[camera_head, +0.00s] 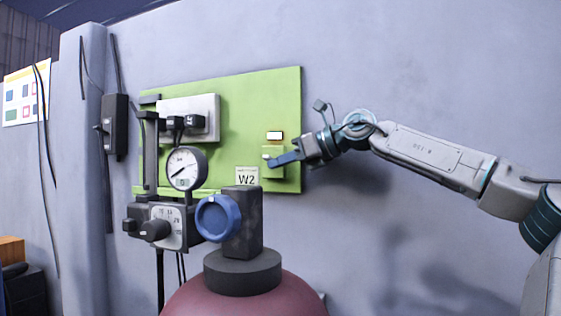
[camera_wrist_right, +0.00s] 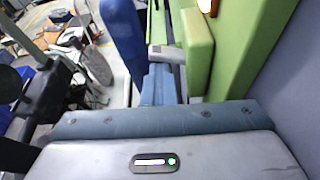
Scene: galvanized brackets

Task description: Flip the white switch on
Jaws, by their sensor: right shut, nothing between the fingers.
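The white switch (camera_wrist_right: 165,51) shows in the right wrist view as a small pale lever sticking out from a green housing (camera_wrist_right: 198,50). In the head view that housing (camera_head: 279,160) sits low on the right of the green board, with a small pale tip of the switch (camera_head: 265,156) beside my fingers. My right gripper (camera_head: 270,162) is shut and empty, its blue fingers right at the switch. I cannot tell whether they touch it. My fingers hide part of the switch. My left gripper is in neither view.
A pale, glowing indicator (camera_head: 275,135) sits above the housing. The green board (camera_head: 240,100) also carries a grey socket plate (camera_head: 212,105) and a W2 label (camera_head: 246,178). A round gauge (camera_head: 185,169), a blue knob (camera_head: 218,218) and a red tank (camera_head: 245,297) stand in front, left of my gripper.

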